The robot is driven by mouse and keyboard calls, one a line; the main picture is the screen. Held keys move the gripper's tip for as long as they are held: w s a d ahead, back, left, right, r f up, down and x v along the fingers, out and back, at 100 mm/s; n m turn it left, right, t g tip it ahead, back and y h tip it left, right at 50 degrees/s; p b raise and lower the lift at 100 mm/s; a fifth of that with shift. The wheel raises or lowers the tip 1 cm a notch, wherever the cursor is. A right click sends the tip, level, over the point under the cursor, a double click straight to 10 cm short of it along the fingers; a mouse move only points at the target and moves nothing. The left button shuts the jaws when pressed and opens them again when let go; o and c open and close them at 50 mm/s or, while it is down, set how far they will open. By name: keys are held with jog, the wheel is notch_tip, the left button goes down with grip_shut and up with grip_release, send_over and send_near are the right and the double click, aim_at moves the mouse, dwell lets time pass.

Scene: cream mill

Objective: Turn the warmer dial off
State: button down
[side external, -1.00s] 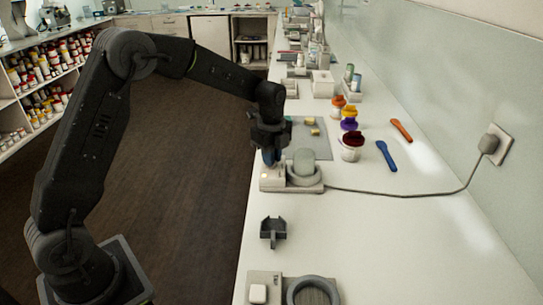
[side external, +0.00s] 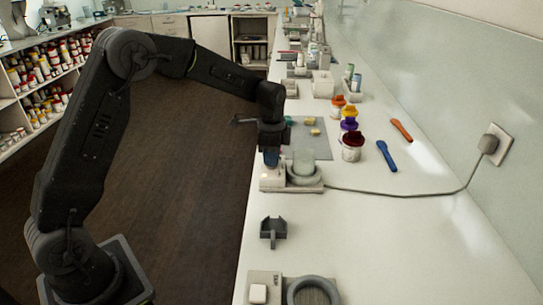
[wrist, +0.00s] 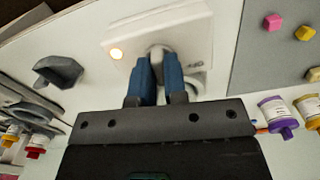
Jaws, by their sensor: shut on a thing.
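The warmer (side external: 272,183) is a white box with a grey ring on the counter, and a translucent jar (side external: 304,160) stands in the ring. My gripper (side external: 271,160) points down over the left part of the warmer. In the wrist view, the blue fingers of my gripper (wrist: 160,65) are shut on the pale dial (wrist: 157,50), which is largely hidden between them. The dial's exact angle and markings cannot be read.
A cord (side external: 400,195) runs from the warmer to the wall socket (side external: 490,145). A grey holder (side external: 273,230) and another ringed device (side external: 312,287) lie nearer. Capped jars (side external: 352,147), a blue spatula (side external: 386,155) and an orange one (side external: 401,130) lie beyond.

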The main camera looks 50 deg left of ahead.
jog(key=n, duration=0.5)
jog(key=shift+n, duration=2.5)
jog(key=c, duration=1.2)
grip_release()
jog(key=shift+o, duration=0.2)
notch_tip(320, 180, up, 14)
